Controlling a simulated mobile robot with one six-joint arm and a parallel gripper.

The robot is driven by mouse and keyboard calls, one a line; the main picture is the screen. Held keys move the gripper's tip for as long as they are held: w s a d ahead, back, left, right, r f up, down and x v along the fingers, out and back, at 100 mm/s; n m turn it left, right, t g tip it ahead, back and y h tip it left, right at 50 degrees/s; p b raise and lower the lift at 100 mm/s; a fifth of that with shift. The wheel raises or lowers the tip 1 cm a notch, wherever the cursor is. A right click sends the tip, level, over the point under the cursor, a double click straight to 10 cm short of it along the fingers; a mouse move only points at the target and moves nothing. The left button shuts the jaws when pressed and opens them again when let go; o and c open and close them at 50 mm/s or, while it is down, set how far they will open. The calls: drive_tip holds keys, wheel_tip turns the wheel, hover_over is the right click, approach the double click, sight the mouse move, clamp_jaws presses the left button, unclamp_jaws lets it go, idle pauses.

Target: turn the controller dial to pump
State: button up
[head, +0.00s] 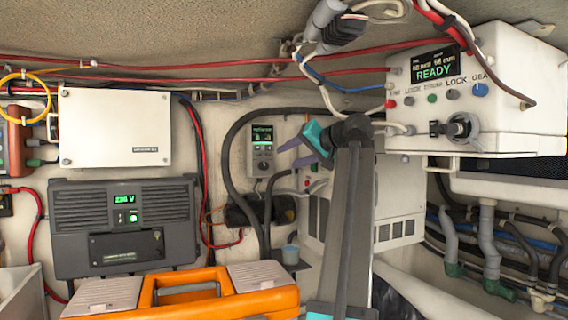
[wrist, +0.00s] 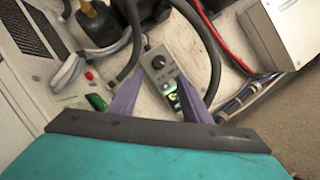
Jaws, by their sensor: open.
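A small grey wall controller (head: 262,150) with a lit green screen hangs in the middle of the back wall. Its round dark dial (head: 263,166) sits below the screen. In the wrist view the controller (wrist: 150,45) appears turned over, with the dial (wrist: 158,62) between the finger lines and the green screen lower down, partly near the right finger. My gripper (head: 290,157), with purple fingers, is open and empty. It points left at the controller, to its right in the head view, and appears apart from the dial. The dial's labels and pointer are too small to read.
A white box with a READY screen (head: 485,95) and several knobs juts out at upper right. A grey inverter (head: 125,228) and white box (head: 115,128) are on the left. Black hoses (head: 228,160) run close beside the controller. An orange toolbox (head: 185,295) stands in front.

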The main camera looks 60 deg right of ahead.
drive_tip(key=shift+s+a+r, duration=0.2)
drive_tip(key=shift+s+a, duration=0.05)
drive_tip(key=shift+s, duration=0.3)
